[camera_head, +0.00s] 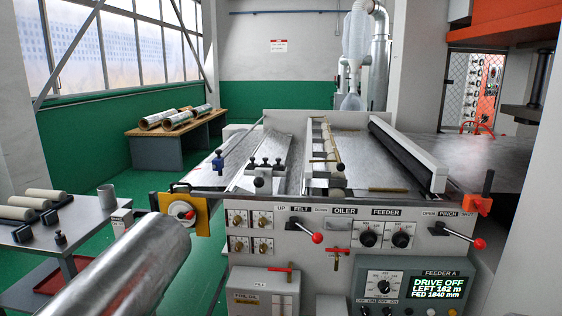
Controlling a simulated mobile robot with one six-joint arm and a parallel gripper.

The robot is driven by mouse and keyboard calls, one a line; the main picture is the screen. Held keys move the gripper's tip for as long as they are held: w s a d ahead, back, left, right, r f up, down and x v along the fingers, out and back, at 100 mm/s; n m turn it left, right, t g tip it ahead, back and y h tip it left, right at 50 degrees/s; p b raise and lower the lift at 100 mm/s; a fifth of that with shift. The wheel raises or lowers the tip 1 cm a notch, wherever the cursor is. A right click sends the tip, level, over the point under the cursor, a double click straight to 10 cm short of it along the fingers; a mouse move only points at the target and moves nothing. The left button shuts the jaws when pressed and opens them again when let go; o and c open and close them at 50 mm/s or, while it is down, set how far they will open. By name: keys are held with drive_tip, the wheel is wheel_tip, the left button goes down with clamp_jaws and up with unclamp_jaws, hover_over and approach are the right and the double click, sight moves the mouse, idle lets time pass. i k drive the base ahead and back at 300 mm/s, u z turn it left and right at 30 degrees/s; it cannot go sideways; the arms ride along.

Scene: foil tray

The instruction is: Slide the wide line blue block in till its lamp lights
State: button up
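A small blue block (218,164) with a dark knob on top sits on the left metal side plate of the foil machine (320,212). It is too small to tell how far in it is or whether it is the wide line block. Several dark knobbed blocks (265,163) stand to its right on the same machine. I cannot make out a lit lamp beside the blue block. My gripper is not in view.
A steel side table (85,232) with rollers stands at the left. Red-knobbed levers (317,238) stick out from the machine's front. Green floor shows between table and machine.

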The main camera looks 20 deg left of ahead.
sight(219, 160)
drive_tip(key=z, duration=0.15)
drive_tip(key=k, duration=0.2)
drive_tip(key=u, duration=0.35)
drive_tip(key=i, duration=0.55)
drive_tip(key=u, duration=0.8)
drive_tip(key=k, duration=1.35)
drive_tip(key=z, duration=0.55)
drive_tip(key=i, duration=1.1)
drive_tip(key=u, duration=0.65)
drive_tip(key=i, duration=1.4)
drive_tip(key=u, duration=0.5)
